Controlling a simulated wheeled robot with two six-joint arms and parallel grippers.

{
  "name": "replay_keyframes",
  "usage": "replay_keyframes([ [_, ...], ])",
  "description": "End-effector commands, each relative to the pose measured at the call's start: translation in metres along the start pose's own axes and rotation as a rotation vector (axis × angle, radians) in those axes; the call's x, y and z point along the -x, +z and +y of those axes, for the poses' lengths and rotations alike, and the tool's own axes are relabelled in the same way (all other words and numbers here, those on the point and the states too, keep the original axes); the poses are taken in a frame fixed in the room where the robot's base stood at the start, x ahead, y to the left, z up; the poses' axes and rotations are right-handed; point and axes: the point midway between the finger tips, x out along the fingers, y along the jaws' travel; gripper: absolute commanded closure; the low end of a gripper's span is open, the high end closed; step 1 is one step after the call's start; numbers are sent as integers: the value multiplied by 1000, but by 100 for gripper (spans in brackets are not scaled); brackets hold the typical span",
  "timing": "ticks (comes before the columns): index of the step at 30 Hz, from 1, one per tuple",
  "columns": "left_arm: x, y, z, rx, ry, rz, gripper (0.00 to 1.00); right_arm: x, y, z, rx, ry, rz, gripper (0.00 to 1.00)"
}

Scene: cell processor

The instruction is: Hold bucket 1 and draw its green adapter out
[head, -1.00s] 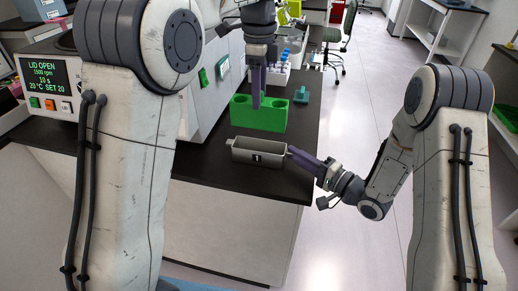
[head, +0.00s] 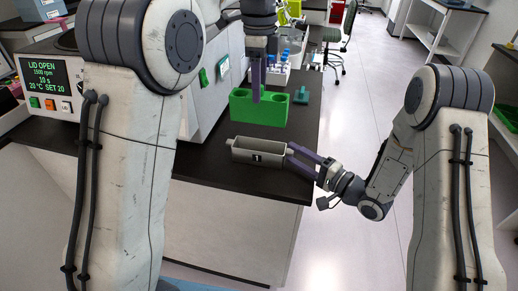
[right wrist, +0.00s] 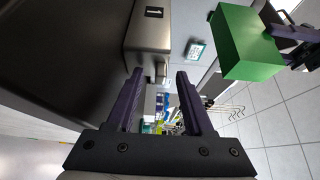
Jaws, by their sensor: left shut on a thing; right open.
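Bucket 1 (head: 258,160) is a grey open box with a "1" label, upright on the dark bench and empty of the adapter as far as I see; it also shows in the right wrist view (right wrist: 150,40). The green adapter (head: 258,112), a block with round holes, hangs clear of the bucket, behind and above it in the head view. My left gripper (head: 256,97) is shut on it from above; the adapter also shows in the right wrist view (right wrist: 245,45). My right gripper (head: 290,154) is open at the bucket's right end, its fingers (right wrist: 160,80) spread around the small end pin.
A centrifuge with a lit "LID OPEN" display (head: 50,83) stands at the left. A rack of blue-capped tubes (head: 280,72) and a small teal item (head: 301,96) stand farther back on the bench (head: 215,163). Its right edge is close to the bucket; open floor lies beyond.

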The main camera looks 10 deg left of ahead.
Motion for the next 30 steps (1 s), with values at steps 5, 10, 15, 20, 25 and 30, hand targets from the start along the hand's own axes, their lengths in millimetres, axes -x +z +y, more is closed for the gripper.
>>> replay_keyframes([
  [5,0,0,0,0,-1,0,100,19,-1,0,-3,1,5,48],
  [10,0,0,0,0,-1,0,100,56,-2,0,-3,1,10,48],
  [15,0,0,0,0,-1,0,100,91,-2,0,-2,1,8,48],
  [20,0,0,0,0,-1,0,100,111,-1,0,-1,1,4,48],
  [25,0,0,0,0,-1,0,100,119,0,0,-1,1,2,48],
  [30,0,-1,0,-2,-1,0,100,120,0,0,-1,1,2,48],
])
